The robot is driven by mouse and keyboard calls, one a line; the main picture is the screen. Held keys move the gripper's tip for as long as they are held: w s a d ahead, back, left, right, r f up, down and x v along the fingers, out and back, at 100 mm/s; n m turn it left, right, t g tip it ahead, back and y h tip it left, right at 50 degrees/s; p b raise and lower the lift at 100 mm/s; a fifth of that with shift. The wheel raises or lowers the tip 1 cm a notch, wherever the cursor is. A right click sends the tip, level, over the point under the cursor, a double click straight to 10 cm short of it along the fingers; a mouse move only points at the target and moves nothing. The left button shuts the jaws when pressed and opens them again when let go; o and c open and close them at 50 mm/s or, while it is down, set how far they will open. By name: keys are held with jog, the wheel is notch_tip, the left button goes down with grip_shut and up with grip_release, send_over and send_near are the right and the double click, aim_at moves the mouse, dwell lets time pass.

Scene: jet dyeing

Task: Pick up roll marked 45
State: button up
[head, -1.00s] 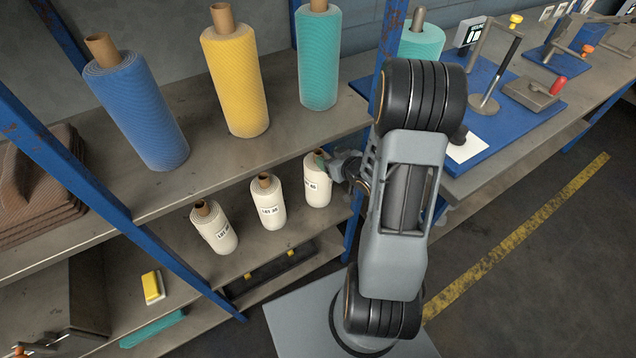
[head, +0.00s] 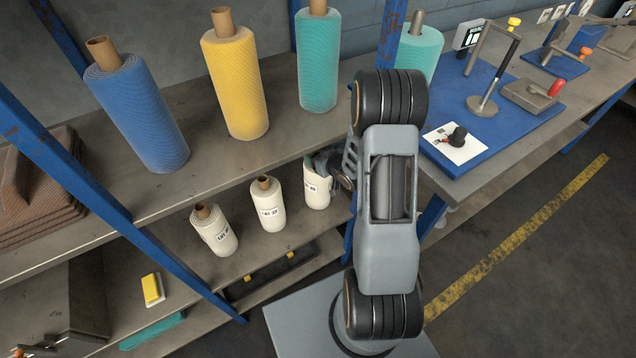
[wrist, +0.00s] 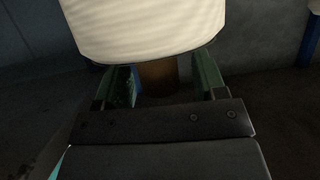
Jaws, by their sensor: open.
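Three small white rolls with brown cores and LOT labels stand in a row on the lower shelf: a left roll (head: 215,232), a middle roll (head: 268,206) and a right roll (head: 316,189). The label numbers are too small to read surely; the right one may be 45. My gripper (head: 323,164) is at the top of the right roll and hides its core. In the wrist view, the open green fingers of my gripper (wrist: 163,82) stand on either side of a brown core (wrist: 158,78), below a white roll body (wrist: 150,30). I cannot tell whether they touch it.
A blue rack post (head: 386,45) stands close to my arm. Above on the upper shelf are large blue (head: 138,112), yellow (head: 236,82) and teal (head: 319,60) rolls. A bench with a blue mat (head: 478,150) is to the right. A yellow block (head: 152,289) lies lower left.

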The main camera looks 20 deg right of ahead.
grip_shut()
dwell(0.4)
